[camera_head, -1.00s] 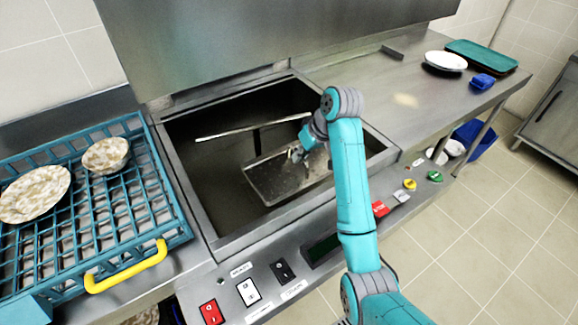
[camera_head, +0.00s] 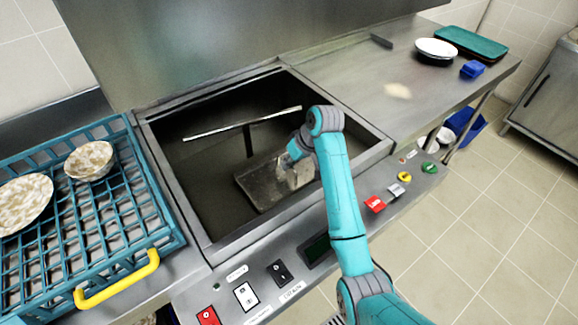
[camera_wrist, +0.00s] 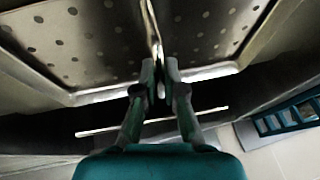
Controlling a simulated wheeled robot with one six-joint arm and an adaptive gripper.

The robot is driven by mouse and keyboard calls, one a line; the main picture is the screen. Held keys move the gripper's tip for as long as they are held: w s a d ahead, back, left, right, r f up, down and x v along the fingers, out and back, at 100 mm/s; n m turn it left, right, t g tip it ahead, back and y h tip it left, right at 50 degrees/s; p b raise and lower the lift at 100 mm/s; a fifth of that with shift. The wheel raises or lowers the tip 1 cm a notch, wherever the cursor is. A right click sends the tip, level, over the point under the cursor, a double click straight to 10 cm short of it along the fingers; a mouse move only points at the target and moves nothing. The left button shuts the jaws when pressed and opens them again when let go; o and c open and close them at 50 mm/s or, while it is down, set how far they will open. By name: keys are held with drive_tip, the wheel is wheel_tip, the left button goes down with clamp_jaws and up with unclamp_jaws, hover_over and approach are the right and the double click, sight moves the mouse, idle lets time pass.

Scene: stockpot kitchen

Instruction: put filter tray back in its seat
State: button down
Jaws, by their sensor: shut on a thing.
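The filter tray (camera_head: 258,184) is a grey metal tray with a raised rim, inside the open well of the machine. In the wrist view its perforated floor (camera_wrist: 90,38) shows round holes, with an upright metal fin along the middle. My gripper (camera_head: 292,172) is down in the well over the tray. In the wrist view my gripper (camera_wrist: 160,70) has its fingers closed on the fin (camera_wrist: 152,30). The arm hides the tray's right part. I cannot tell whether the tray rests on the well's bottom or hangs above it. The seat is not clearly visible.
A thin metal bar (camera_head: 243,124) on a post crosses the well. The well's steel rim (camera_head: 205,225) surrounds my gripper. A blue rack (camera_head: 120,215) with patterned dishes stands left. A steel counter (camera_head: 350,75) lies right, with a white plate (camera_head: 436,47). Buttons line the front panel.

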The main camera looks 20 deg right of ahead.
drive_tip(key=shift+f, duration=0.75)
drive_tip(key=c, duration=1.3)
unclamp_jaws()
drive_tip(key=shift+o, duration=0.2)
